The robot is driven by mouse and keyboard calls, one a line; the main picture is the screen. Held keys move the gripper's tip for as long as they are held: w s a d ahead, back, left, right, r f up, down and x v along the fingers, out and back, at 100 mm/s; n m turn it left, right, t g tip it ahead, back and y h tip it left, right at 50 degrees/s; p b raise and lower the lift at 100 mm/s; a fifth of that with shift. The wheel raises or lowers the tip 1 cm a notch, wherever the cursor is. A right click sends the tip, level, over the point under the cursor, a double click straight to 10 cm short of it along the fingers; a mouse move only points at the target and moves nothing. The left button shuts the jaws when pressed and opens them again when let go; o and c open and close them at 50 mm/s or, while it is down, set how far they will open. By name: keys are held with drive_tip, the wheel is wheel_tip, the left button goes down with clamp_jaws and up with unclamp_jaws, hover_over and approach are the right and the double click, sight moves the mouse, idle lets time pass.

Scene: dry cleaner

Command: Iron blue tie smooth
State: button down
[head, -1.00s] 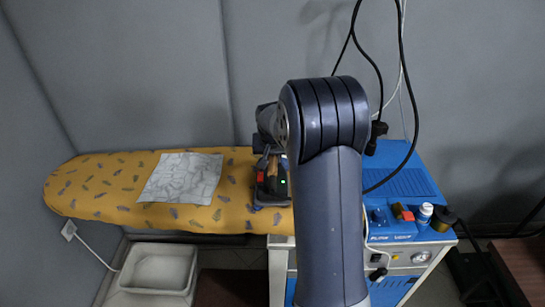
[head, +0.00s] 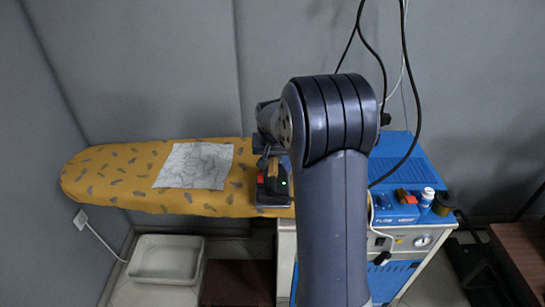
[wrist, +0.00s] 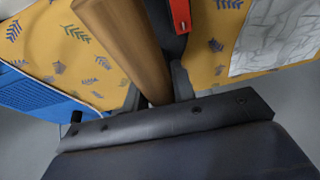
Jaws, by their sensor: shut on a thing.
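No blue tie shows in these frames. A crumpled whitish-grey cloth (head: 194,165) lies flat on the yellow patterned ironing board (head: 110,185), left of the middle. Its edge also shows at the upper right of the wrist view (wrist: 280,35). A dark iron (head: 272,196) with a brown handle and a red part is at the board's right end, apart from the cloth. In the wrist view my gripper (wrist: 157,92) is shut on the iron's brown handle (wrist: 128,40). My arm partly hides the iron's right side, and its soleplate contact is unclear.
A blue steam machine (head: 405,180) on a white-framed stand is to the right, with a white bottle (head: 426,197) and a dark round item (head: 444,204) on top. Black cables hang above it. A white basin (head: 165,262) is below the board. Grey walls close in behind and left.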

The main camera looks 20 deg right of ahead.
drive_tip(key=shift+w+d+r, duration=0.15)
drive_tip(key=shift+w+r, duration=0.1)
drive_tip(key=shift+r, duration=0.4)
drive_tip(key=shift+w+d+r, duration=0.1)
drive_tip(key=shift+w+r, duration=0.1)
drive_tip(key=shift+r, duration=0.4)
drive_tip(key=shift+r+p, duration=1.75)
drive_tip(key=shift+r, duration=0.85)
drive_tip(key=shift+d, duration=0.1)
